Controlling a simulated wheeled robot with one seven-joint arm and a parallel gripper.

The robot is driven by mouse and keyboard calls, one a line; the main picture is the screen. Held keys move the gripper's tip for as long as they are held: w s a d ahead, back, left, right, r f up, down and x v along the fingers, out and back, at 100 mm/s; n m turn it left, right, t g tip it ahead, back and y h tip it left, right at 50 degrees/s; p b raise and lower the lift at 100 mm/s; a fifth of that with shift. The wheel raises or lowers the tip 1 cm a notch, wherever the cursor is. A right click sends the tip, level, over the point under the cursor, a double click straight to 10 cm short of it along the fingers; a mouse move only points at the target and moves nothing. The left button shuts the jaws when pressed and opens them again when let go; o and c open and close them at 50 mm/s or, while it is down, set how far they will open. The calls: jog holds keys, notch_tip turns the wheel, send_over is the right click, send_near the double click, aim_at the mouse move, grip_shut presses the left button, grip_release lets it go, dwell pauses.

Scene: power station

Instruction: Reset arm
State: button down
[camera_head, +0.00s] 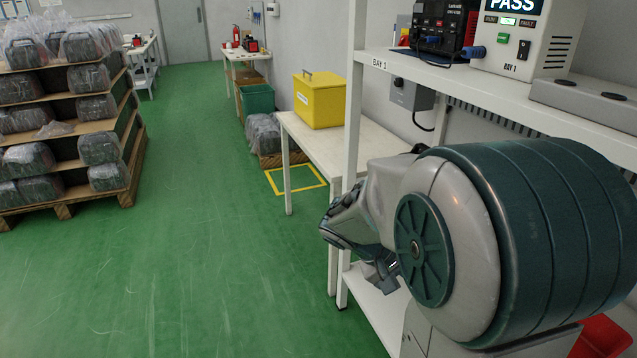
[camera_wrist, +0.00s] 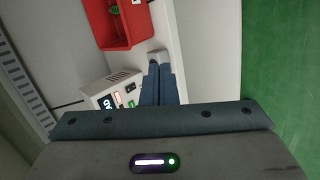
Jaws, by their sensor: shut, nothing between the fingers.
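My arm reaches across the right of the head view, in front of the white shelf rack (camera_head: 353,130). My gripper (camera_wrist: 158,85) shows in the wrist view with its two dark blue fingers together and nothing between them. In the head view, the arm's large links hide most of the gripper. In the wrist view, a white tester box (camera_wrist: 117,90) is just left of the fingers and a red bin (camera_wrist: 125,28) lies beyond them. I cannot tell how far the fingers are from either.
The tester (camera_head: 518,38) showing PASS and a black unit (camera_head: 440,28) stand on the upper shelf. A yellow box (camera_head: 318,98) sits on a white table (camera_head: 335,140). A loaded pallet stack (camera_head: 125,150) stands at left. The green floor (camera_head: 220,250) between is clear.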

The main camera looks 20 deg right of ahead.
jog(key=s+a+r+t+y+p, duration=0.2)
jog(key=s+a+r+y+p, duration=0.1)
jog(key=a, duration=0.5)
jog(key=s+a+r+n+t+y+p, duration=0.1)
jog(key=s+a+r+t+y+p, duration=0.1)
jog(key=a+r+y+p, duration=0.3)
jog(key=s+a+r+p, duration=0.1)
jog(key=a+r+p, duration=0.2)
jog(key=a+r, duration=0.1)
jog(key=shift+a+r+y, duration=0.25)
jog(key=shift+r+y, duration=0.05)
jog(key=shift+y, duration=0.1)
jog(key=shift+s+a, duration=0.1)
